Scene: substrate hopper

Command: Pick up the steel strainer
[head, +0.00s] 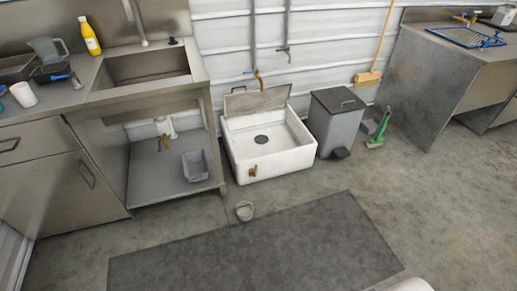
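My gripper is not in view.
The white floor sink (228,150) has a raised back panel and a brass tap on its front. A grey pedal bin (336,125) and green brush (378,132) stand to its right. A dark mat (260,255) covers the foreground. Steel counters (80,95) stand left.

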